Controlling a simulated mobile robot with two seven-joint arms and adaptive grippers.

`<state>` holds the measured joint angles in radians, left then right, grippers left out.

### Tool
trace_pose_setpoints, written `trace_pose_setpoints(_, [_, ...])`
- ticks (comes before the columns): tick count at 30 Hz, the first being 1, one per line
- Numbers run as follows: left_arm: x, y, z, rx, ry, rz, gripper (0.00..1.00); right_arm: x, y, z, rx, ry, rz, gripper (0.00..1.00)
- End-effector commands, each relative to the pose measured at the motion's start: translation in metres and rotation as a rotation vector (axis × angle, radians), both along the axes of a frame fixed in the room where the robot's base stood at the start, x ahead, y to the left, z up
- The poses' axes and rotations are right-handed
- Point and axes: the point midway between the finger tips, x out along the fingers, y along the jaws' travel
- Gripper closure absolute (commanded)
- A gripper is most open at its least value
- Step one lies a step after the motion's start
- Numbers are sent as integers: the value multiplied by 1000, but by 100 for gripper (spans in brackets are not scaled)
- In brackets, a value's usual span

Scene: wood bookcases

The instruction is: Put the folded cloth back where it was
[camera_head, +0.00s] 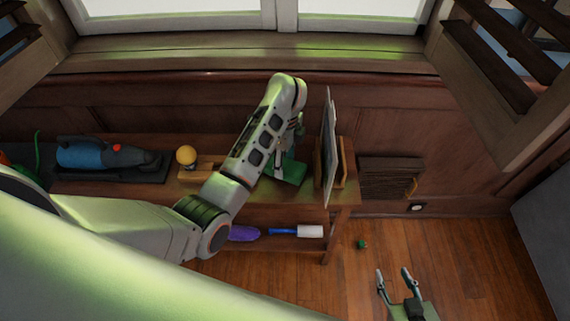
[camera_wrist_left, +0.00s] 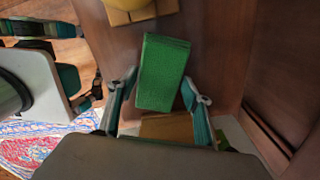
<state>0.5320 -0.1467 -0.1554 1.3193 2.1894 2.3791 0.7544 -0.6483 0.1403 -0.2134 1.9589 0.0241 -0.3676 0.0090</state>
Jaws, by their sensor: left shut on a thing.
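The folded green cloth (camera_head: 293,174) is at the top of the low wooden bookcase, left of some upright boards. My left arm partly hides it in the head view. In the left wrist view, the cloth (camera_wrist_left: 163,70) is a neat green block between the two fingers of my left gripper (camera_wrist_left: 158,82). My left gripper (camera_head: 284,160) is shut on it. I cannot tell whether the cloth touches the shelf top. My right gripper (camera_head: 394,277) is open and empty above the floor at lower right.
Upright boards (camera_head: 329,145) stand at the bookcase's right end. A yellow ball (camera_head: 187,156) on wooden blocks and a blue hand-held tool (camera_head: 95,154) lie to the left. A purple thing (camera_head: 243,234) and a white-and-blue tool (camera_head: 309,231) are on the lower shelf. A small green thing (camera_head: 362,244) lies on the floor.

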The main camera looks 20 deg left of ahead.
Motion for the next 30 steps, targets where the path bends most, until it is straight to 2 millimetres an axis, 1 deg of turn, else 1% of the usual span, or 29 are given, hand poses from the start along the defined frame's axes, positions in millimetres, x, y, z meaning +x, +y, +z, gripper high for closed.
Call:
trace_pose_setpoints(1, [0, 0, -6, 0, 1, 1, 68, -1, 0, -3, -1, 2, 0, 60])
trace_pose_setpoints(2, [0, 0, -7, 0, 0, 1, 68, -1, 0, -4, -1, 2, 0, 60])
trace_pose_setpoints(10, [1, 0, -6, 0, -2, 1, 68, 0, 0, -1, -1, 0, -1, 60])
trace_pose_setpoints(13, [1, 0, -9, 0, -2, 1, 68, 0, 0, -3, 1, -2, -1, 60])
trace_pose_setpoints(14, [0, 0, -9, 0, -2, 1, 48, 0, 0, -2, 1, -3, -1, 60])
trace_pose_setpoints(15, [1, 0, -9, 0, -2, 1, 38, 1, 0, -2, 1, -3, -1, 60])
trace_pose_setpoints(16, [1, 0, -9, 0, -2, 1, 34, 1, 0, -2, 1, -3, -1, 60])
trace_pose_setpoints(26, [1, 0, -8, 1, -2, 1, 34, 1, 0, -1, 1, -3, -2, 60])
trace_pose_setpoints(28, [1, 0, -4, 1, -3, 1, 34, 1, 0, 1, 1, -3, -2, 60])
trace_pose_setpoints(30, [1, -1, 3, -1, -4, 2, 34, 1, -1, 3, 0, -3, -1, 60])
